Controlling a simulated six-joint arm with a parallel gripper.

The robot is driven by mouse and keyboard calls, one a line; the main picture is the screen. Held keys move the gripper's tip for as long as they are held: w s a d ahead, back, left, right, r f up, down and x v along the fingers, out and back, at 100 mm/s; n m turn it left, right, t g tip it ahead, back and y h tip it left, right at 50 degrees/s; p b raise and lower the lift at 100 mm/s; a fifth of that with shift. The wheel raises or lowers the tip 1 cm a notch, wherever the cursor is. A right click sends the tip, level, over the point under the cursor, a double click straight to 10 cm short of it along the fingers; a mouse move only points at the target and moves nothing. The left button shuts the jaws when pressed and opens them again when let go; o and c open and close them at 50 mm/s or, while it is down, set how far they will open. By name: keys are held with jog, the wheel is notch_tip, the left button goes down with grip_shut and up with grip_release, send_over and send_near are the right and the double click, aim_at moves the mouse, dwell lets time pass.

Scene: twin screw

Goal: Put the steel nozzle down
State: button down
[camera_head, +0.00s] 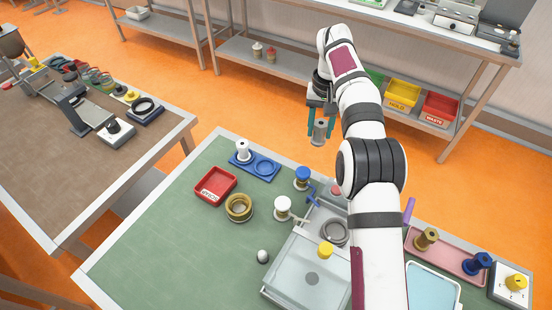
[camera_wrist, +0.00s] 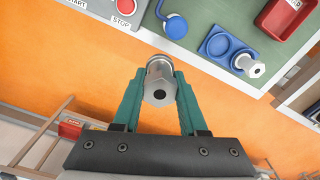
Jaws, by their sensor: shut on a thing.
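My gripper (camera_head: 321,125) has its teal fingers shut on the steel nozzle (camera_head: 320,132), a grey metal piece. In the head view it hangs upright and appears beyond the table's far edge. The wrist view shows the nozzle (camera_wrist: 159,84) between the fingertips, its hollow end facing the camera. A blue two-place holder (camera_head: 266,168) lies on the green table at the far edge. A white-and-steel piece (camera_head: 242,148) stands in its left place; its right place is empty. The wrist view also shows the holder (camera_wrist: 217,45), apart from my gripper.
A red tray (camera_head: 215,184), a brass-coloured ring (camera_head: 238,208), a blue-topped piece (camera_head: 302,174) and a white spool (camera_head: 283,204) stand on the green table (camera_head: 155,255). A start/stop panel (camera_wrist: 116,10) shows in the wrist view. The table's left part is clear.

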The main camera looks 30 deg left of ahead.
jog(key=shift+n, duration=0.9)
jog(key=s+a+f, duration=0.2)
jog(key=a+f, duration=0.1)
jog(key=a, duration=0.1)
jog(key=s+a+f, duration=0.1)
jog(key=a+f, duration=0.2)
jog(key=a, duration=0.1)
jog(key=s+a+f, duration=0.2)
jog(key=a+f, duration=0.1)
jog(key=a, duration=0.1)
jog(key=shift+s+f, duration=0.25)
jog(key=shift+s, duration=0.1)
jog(key=f, duration=0.2)
jog(key=shift+s+a+f, duration=0.25)
jog(key=shift+a+f, duration=0.1)
jog(key=shift+f, duration=0.35)
jog(key=shift+f, duration=0.1)
jog(key=shift+c, duration=2.2)
grip_release()
jog(key=shift+w+f, duration=0.1)
